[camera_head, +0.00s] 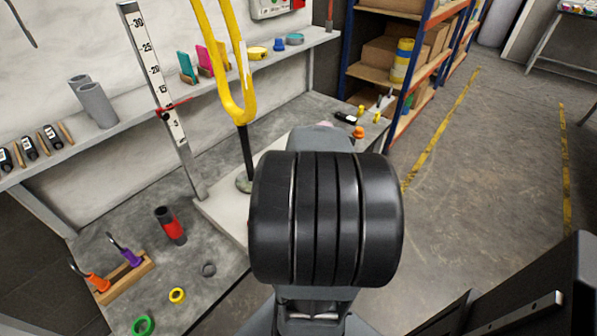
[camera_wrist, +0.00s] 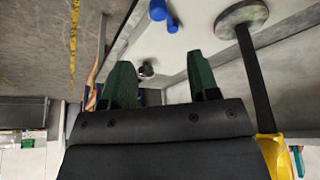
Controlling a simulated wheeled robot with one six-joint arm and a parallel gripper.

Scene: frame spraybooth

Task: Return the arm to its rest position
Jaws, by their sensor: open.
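My gripper (camera_wrist: 162,80) shows in the wrist view as two green fingers standing well apart. Nothing is between the fingertips except the background bench surface. In the camera_head view my arm's thick black joint fills the middle, and the gripper is hidden behind it. The yellow fork frame (camera_head: 240,100) stands upright on a black rod with a round base, left of my arm. The rod and round base (camera_wrist: 242,18) also show in the wrist view, right of the fingers and apart from them.
A grey bench (camera_head: 230,285) holds a red and black cylinder (camera_head: 171,226), a wooden rack (camera_head: 125,277) and coloured rings. A measuring post (camera_head: 160,95) stands before the wall shelf (camera_head: 130,110). Shelving (camera_head: 400,65) with boxes is at the back. Floor (camera_head: 490,180) at right is clear.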

